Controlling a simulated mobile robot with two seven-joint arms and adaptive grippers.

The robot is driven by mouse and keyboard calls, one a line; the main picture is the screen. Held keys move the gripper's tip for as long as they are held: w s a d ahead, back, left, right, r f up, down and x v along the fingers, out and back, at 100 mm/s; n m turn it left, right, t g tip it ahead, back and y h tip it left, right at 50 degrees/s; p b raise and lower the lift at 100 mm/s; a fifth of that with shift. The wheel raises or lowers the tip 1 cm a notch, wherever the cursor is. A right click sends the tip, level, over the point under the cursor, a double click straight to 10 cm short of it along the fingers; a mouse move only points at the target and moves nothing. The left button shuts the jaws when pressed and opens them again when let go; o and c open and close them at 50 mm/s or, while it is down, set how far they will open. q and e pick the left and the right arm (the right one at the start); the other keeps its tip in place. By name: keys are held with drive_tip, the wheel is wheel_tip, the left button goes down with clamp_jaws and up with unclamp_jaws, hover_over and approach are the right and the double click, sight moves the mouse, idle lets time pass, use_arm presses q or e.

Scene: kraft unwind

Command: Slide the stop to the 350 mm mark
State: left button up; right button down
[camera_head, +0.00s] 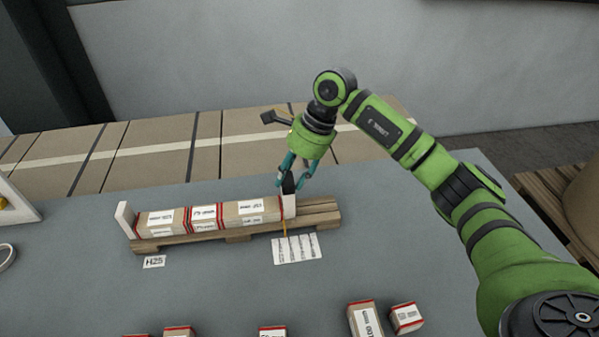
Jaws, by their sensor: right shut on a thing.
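The stop (290,206) is a pale upright block on the wooden rail (322,213), at the right end of a row of brown boxes with red bands. My right gripper (291,183) is above it, with its teal fingers shut on the dark upper part of the stop. A thin orange pointer (285,228) hangs below the stop over a white scale card (297,248) with several marks. The numbers on the card are too small to read. The stop appears to touch the last box or stand very close to it. My left gripper is out of view.
A pale end plate (126,219) closes the rail's left end. A card marked H25 (154,261) lies in front. Several small boxes, one of them at the right (406,317), stand along the near edge. Bare rail extends right of the stop. Large brown cartons (150,157) line the back.

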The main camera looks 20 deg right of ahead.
drive_tip(key=c, duration=0.7)
unclamp_jaws()
drive_tip(key=shift+s+d+f, duration=0.1)
drive_tip(key=shift+s, duration=0.05)
drive_tip(key=shift+d, duration=0.1)
drive_tip(key=shift+d+r, duration=0.15)
drive_tip(key=shift+r, duration=0.25)
drive_tip(key=v, duration=1.1)
drive_tip(key=shift+s+r, duration=0.1)
drive_tip(key=shift+r, duration=0.1)
